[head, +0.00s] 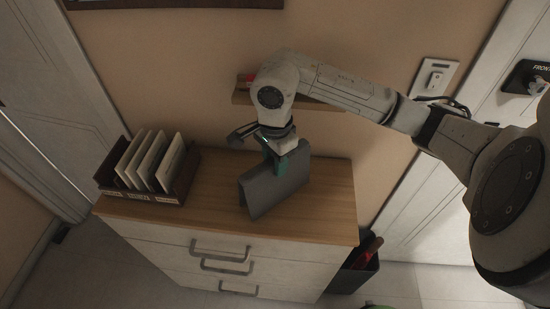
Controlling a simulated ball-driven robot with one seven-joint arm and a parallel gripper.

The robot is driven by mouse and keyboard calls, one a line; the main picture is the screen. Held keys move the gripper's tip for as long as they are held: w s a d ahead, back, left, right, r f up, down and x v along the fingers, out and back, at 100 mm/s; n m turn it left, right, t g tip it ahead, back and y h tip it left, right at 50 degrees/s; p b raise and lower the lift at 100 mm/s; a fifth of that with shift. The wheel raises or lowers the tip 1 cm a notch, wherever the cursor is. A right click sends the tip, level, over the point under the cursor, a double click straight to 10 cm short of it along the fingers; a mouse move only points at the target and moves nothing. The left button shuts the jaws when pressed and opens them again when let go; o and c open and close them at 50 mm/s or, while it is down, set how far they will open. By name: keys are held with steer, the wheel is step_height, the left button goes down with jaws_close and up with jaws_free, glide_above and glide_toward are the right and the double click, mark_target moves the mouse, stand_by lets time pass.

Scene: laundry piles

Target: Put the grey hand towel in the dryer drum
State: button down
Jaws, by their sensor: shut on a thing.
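The grey hand towel (272,192) is a dark grey folded piece, hanging like a tent at the top of the wooden chest of drawers (222,217). My gripper (279,166) is above it, pointing down, and is shut on its upper edge. The towel's lower edge is at or just above the wooden top; I cannot tell whether it touches. The dryer drum is not in view.
A dark rack (166,196) with several upright pale envelopes stands on the left of the top. A small shelf (240,97) is on the wall behind. A dark bin (352,279) with a red item stands at the right. Doors flank both sides.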

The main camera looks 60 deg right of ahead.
steer(key=shift+f+b, duration=0.2)
steer(key=shift+b, duration=0.1)
steer(key=c, duration=0.8)
jaws_free()
steer(key=shift+r, duration=0.1)
steer(key=shift+o, duration=0.2)
steer(key=shift+r, duration=0.1)
